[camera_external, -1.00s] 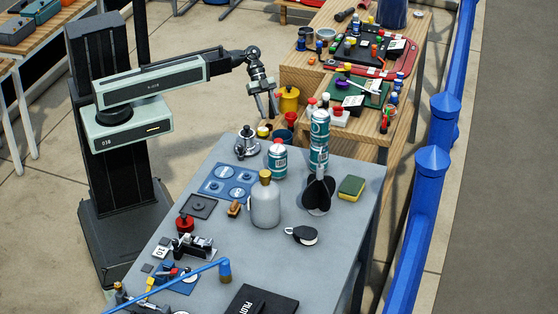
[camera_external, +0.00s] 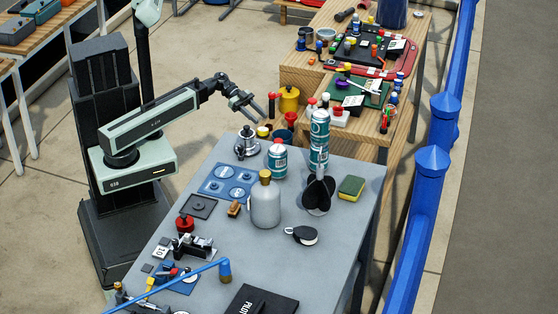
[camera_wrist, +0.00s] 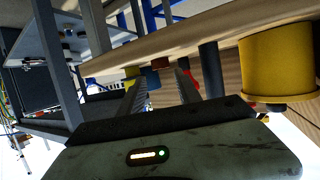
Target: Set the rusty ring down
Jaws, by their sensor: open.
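My gripper (camera_external: 258,116) is open, its fingers pointing right and slightly down past the far left corner of the grey table (camera_external: 335,262). In the wrist view the two fingers (camera_wrist: 160,82) stand apart, with no object clearly held between them. I cannot make out the rusty ring in either view. Small yellow, blue, brown and red objects show beyond the fingertips in the wrist view. In the external view a yellow pot (camera_external: 263,131) and a red cup (camera_external: 291,117) lie just beyond the gripper.
A yellow canister (camera_external: 289,99) stands right of the gripper, also large in the wrist view (camera_wrist: 276,62). A metal winch-like part (camera_external: 246,145), teal cans (camera_external: 277,160) and a grey bottle (camera_external: 265,205) crowd the grey table. Its right front is clearer. A wooden bench (camera_external: 352,128) stands behind.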

